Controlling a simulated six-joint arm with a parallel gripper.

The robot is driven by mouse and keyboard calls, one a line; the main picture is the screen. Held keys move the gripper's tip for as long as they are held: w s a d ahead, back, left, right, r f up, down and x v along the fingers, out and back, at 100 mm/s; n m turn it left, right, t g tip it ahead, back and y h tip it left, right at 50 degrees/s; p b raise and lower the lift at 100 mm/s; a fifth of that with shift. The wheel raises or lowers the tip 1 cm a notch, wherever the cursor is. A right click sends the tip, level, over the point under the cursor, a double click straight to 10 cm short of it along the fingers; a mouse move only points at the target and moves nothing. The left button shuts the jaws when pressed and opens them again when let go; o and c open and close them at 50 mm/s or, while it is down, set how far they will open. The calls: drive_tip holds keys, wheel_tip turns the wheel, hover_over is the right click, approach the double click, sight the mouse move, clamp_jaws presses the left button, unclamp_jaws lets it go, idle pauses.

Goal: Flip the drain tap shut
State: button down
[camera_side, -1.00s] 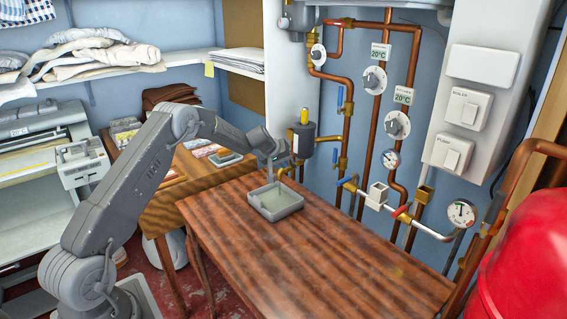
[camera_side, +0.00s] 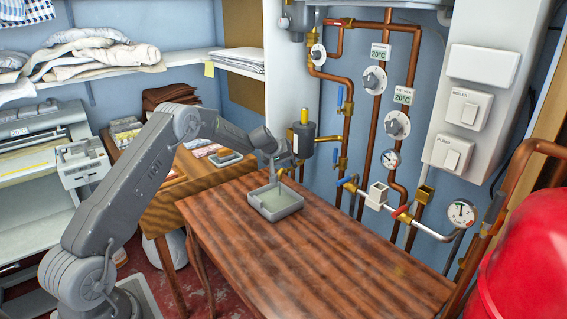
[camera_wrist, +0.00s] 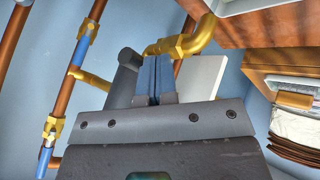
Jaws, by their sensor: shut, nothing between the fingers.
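The drain tap's brass body and spout (camera_side: 284,171) show below the dark cylindrical vessel (camera_side: 303,139) with a yellow top, over the grey tray (camera_side: 275,201). In the wrist view the brass elbow (camera_wrist: 190,42) is just beyond my fingertips. I cannot pick out the tap's lever for sure; my fingers may cover it. My gripper (camera_side: 282,160) is at the left side of the vessel, close to the brass fitting. In the wrist view my gripper (camera_wrist: 153,62) is shut and empty, its two fingers together. Whether it touches the tap I cannot tell.
The tray stands on the wooden table (camera_side: 330,250), which is otherwise clear. Copper pipes (camera_side: 373,130) with valves and dials line the wall to the right. A blue-handled valve (camera_side: 349,183) is near the vessel. A red tank (camera_side: 520,250) stands at the front right.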

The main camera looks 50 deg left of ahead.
drive_tip(key=shift+w+d, duration=0.15)
drive_tip(key=shift+d, duration=0.05)
drive_tip(key=shift+w+d, duration=0.6)
drive_tip(key=shift+w, duration=0.05)
drive_tip(key=shift+w+d+r, duration=0.1)
drive_tip(key=shift+w+d, duration=0.1)
drive_tip(key=shift+w, duration=0.1)
drive_tip(key=shift+s+a, duration=0.1)
drive_tip(key=shift+a, duration=0.05)
